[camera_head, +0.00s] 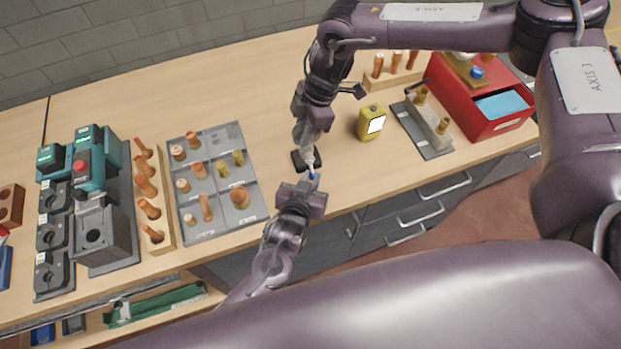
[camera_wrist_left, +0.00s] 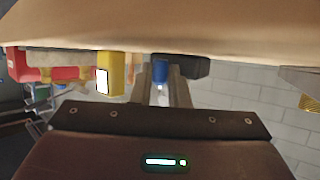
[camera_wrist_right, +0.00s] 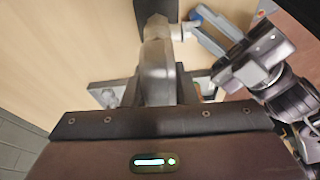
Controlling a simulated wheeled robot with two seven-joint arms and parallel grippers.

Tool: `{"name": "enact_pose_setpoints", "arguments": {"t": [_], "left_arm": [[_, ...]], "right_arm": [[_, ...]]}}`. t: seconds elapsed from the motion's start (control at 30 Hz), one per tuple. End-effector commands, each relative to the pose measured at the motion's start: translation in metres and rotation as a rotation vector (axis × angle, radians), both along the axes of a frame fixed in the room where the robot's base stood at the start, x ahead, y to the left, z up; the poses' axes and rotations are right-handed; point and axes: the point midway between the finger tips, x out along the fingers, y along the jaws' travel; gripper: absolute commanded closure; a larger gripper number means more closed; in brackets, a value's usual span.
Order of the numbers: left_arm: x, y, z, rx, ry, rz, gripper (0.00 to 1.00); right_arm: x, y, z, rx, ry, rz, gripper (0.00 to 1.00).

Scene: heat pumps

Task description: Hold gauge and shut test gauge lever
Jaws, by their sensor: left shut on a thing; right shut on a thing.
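The test gauge, a small pale fitting with a black base (camera_head: 300,161), is at the front-middle of the bench, between my two grippers. My right gripper (camera_head: 308,144) reaches down from above and is shut on its pale body; a grey body (camera_wrist_right: 157,30) shows at the fingers in the right wrist view. A small blue lever (camera_head: 313,176) is on the near side. My left gripper (camera_head: 309,184) is shut on it from the front; the lever (camera_wrist_left: 160,70) shows at the fingertips in the left wrist view. The gauge face and exact lever angle are hidden.
A yellow meter (camera_head: 366,129) stands right of the gauge, with a grey fixture (camera_head: 437,150) and red bin (camera_head: 507,127) beyond. A grey compartment tray (camera_head: 214,225) of copper fittings is left. The bench edge is just in front.

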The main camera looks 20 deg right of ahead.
Motion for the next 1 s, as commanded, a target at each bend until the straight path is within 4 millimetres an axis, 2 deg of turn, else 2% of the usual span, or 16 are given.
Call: {"name": "enact_pose_setpoints", "arguments": {"t": [0.27,1.0], "left_arm": [[0.000,0.002,0.002,0.098,-0.003,0.002,1.00],[0.000,0.014,0.013,0.666,-0.013,-0.001,1.00]], "right_arm": [[0.001,0.000,0.001,0.001,-0.002,-0.001,1.00],[0.001,0.000,0.001,0.001,-0.002,-0.001,1.00]]}}
